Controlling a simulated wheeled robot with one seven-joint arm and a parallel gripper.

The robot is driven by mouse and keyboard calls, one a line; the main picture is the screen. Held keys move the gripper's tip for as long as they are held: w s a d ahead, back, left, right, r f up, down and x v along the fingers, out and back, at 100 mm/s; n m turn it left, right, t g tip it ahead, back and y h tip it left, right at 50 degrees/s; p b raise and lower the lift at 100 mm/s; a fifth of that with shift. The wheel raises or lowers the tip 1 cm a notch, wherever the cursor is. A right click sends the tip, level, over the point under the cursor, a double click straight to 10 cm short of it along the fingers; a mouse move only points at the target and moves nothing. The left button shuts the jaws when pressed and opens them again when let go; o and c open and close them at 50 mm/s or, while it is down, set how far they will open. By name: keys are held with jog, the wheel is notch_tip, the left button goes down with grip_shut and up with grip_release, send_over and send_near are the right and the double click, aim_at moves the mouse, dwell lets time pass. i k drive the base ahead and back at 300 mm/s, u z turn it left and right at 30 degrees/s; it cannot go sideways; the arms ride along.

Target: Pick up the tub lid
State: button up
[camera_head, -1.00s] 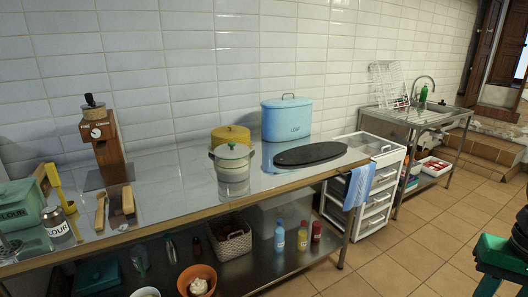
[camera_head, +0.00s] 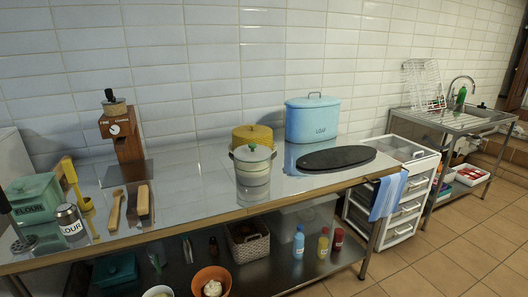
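My gripper is not in view. No thing is plainly marked as the tub lid. A pale lid with a green knob (camera_head: 258,152) sits on a cream, banded two-handled pot (camera_head: 253,180) on the metal-topped counter. Behind it is a round mustard-yellow container (camera_head: 252,135), partly hidden by the pot. A large light-blue bin (camera_head: 312,122) with writing on its front stands against the wall, its blue lid (camera_head: 313,101) with a dark handle in place. A green flour box (camera_head: 35,195) with a closed top stands at the far left.
A black oval board (camera_head: 336,158) lies right of the pot. A wooden grinder (camera_head: 124,140), brushes (camera_head: 143,200) and a flour shaker (camera_head: 70,220) stand left. A blue towel (camera_head: 387,195) hangs at the counter's right end. The tiled floor (camera_head: 440,265) at right is clear.

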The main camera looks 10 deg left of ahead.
aim_at(252, 153)
jog(key=u, duration=0.05)
jog(key=i, duration=1.3)
